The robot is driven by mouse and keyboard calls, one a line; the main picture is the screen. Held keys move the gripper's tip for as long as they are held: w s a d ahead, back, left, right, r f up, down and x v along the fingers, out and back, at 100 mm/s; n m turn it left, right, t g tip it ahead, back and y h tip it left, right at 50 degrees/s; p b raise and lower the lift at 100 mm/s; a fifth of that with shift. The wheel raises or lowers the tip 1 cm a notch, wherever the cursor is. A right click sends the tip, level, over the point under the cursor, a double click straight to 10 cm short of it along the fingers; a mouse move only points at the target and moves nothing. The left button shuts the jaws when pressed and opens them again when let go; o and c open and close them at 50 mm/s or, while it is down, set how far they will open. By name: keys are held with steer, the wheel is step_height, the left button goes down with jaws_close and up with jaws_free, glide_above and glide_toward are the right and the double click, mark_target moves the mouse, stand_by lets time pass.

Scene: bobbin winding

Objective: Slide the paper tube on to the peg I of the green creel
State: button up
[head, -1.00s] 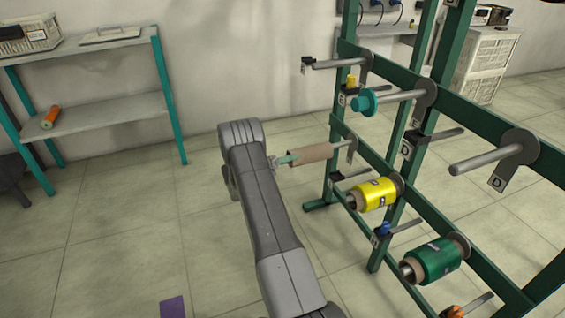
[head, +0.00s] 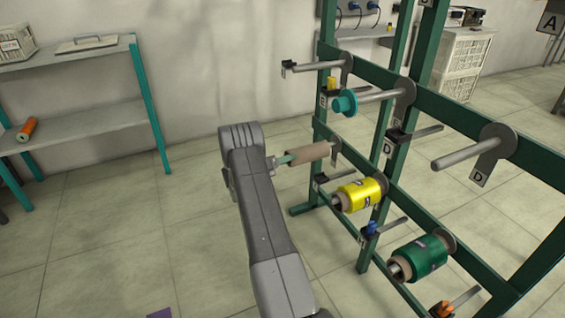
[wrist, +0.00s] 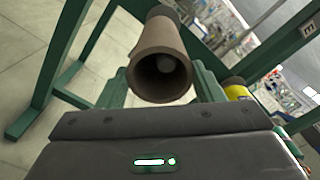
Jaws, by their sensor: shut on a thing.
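The brown paper tube (head: 308,153) lies nearly level at the far lower end of the green creel (head: 426,45). My gripper (head: 284,159) is shut on its near end; the wrist view shows the tube (wrist: 150,38) between the two green fingers. A pale grey round end, seemingly the peg's, shows inside the tube's open mouth. The tube is around the peg, with its far end close to the grey end plate (head: 336,153). Most of the peg is hidden, and I cannot read its letter or tell whether tube and plate touch.
A yellow bobbin (head: 358,195) and a green bobbin (head: 420,258) sit on nearby lower pegs. A teal spool (head: 345,104) is on an upper peg.

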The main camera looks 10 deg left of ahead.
steer(key=shift+b+x, duration=0.45)
steer(key=shift+x, duration=1.35)
steer(key=shift+f, duration=0.3)
steer(key=o, duration=1.2)
steer(key=shift+s+a, duration=0.1)
steer(key=p+v, duration=0.2)
steer(key=v, duration=1.1)
steer(key=shift+s+a, duration=0.15)
steer(key=shift+a, duration=0.15)
